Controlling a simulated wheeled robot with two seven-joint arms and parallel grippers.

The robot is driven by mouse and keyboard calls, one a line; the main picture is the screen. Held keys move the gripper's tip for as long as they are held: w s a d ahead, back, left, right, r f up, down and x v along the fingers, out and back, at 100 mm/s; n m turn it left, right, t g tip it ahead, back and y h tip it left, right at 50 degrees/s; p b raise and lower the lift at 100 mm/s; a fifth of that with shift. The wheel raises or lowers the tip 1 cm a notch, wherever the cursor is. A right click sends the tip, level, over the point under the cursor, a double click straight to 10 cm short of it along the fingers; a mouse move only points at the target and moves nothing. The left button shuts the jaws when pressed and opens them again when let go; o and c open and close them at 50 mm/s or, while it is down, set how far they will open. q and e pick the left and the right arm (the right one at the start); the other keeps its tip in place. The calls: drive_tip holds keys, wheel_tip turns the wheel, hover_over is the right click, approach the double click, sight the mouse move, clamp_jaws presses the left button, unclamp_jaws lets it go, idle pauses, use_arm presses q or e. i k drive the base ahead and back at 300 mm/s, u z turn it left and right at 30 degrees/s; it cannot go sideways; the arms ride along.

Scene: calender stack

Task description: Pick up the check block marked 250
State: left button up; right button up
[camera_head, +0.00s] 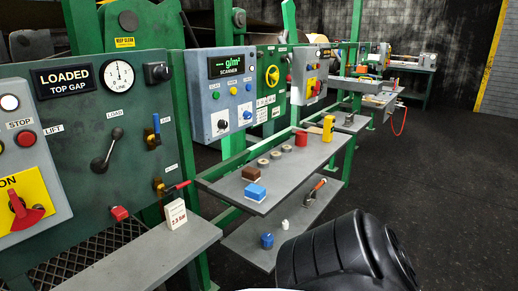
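No block with a readable 250 shows in the head view. A brown block (252,173) and a blue block (255,192) sit side by side at the near end of the grey upper shelf (290,180). I cannot read any marking on either. A white block (176,215) with red lettering, which looks like "2.5 bar", stands on the nearer grey ledge (150,262). A black part of my arm fills the bottom right. Neither of my grippers is in view.
Several round rings (276,157), a red item (301,138) and a yellow device (328,128) stand farther along the upper shelf. The lower shelf (262,248) holds a blue item (267,240) and a tool (315,191). A scanner panel (222,92) stands behind. Dark floor at right is clear.

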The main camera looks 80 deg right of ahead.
sight(284, 148)
drive_tip(key=z, duration=2.2)
drive_tip(key=k, duration=1.05)
drive_tip(key=z, duration=1.2)
drive_tip(key=i, duration=2.7)
drive_tip(key=u, duration=0.85)
